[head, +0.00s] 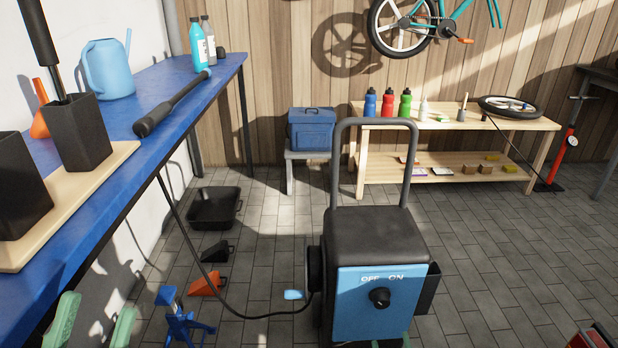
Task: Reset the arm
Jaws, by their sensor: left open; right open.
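My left gripper (93,322) shows at the lower left as two pale green fingers, spread apart with nothing between them. It is beside the front edge of the blue bench, over the floor. Small green tips of my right gripper (391,343) show at the bottom edge, in front of the lower part of the blue and black machine (378,312). They are apart, and no held object is visible. Most of both arms is outside the picture.
The blue workbench (105,215) holds black pots, a watering can (108,68), bottles and a black wand (172,103). A hose (195,262) runs to the machine. A blue stand (180,322) is near my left gripper. A wooden table (470,122) stands behind. Floor at right is mostly clear.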

